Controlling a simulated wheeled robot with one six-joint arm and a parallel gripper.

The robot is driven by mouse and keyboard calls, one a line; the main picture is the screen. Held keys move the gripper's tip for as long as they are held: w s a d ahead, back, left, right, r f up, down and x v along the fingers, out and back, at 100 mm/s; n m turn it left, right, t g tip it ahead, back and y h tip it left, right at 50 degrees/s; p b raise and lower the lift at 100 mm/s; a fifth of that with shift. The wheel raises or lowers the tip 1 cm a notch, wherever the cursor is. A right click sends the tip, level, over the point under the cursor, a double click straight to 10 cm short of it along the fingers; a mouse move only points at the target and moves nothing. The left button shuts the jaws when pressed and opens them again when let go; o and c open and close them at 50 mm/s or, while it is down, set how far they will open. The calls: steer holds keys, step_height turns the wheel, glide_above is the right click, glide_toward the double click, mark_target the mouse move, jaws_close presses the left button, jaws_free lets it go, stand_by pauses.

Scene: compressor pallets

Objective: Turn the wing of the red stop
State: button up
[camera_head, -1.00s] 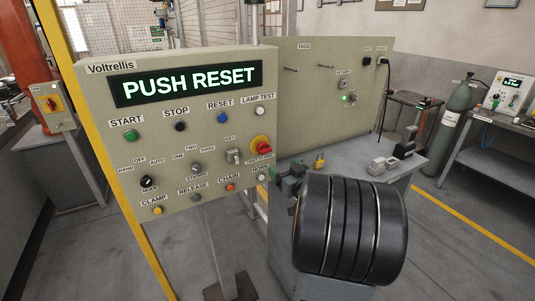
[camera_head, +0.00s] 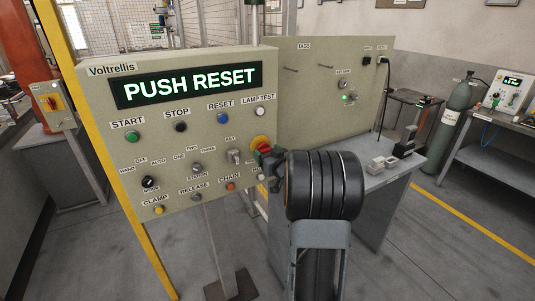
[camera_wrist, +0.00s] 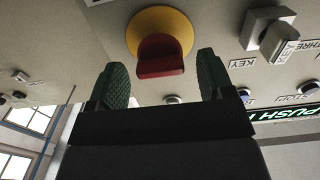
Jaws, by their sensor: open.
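The red stop (camera_wrist: 160,56) is a red wing knob on a round yellow plate (camera_wrist: 160,22). In the wrist view it lies at the upper middle, between and just beyond my green fingertips. My gripper (camera_wrist: 165,76) is open, with one finger on either side of the wing and a gap on both sides. In the head view the yellow plate (camera_head: 260,142) shows at the panel's right edge. My gripper (camera_head: 269,158) reaches it from the right and partly hides the red wing.
The control panel (camera_head: 100,95) has a display reading PUSH RESET. A grey key switch (camera_head: 234,157) sits just left of the stop, with a white button (camera_head: 260,112) above. Behind stand a tag board (camera_head: 310,60) and a grey bench (camera_head: 400,165) with small items.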

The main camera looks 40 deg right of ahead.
steer(key=c, duration=0.9)
steer(key=shift+m, duration=0.3)
steer(key=m+p, duration=0.1)
steer(key=m, duration=0.2)
steer(key=shift+m+p, duration=0.7)
steer(key=shift+m, duration=0.9)
steer(key=o, duration=0.9)
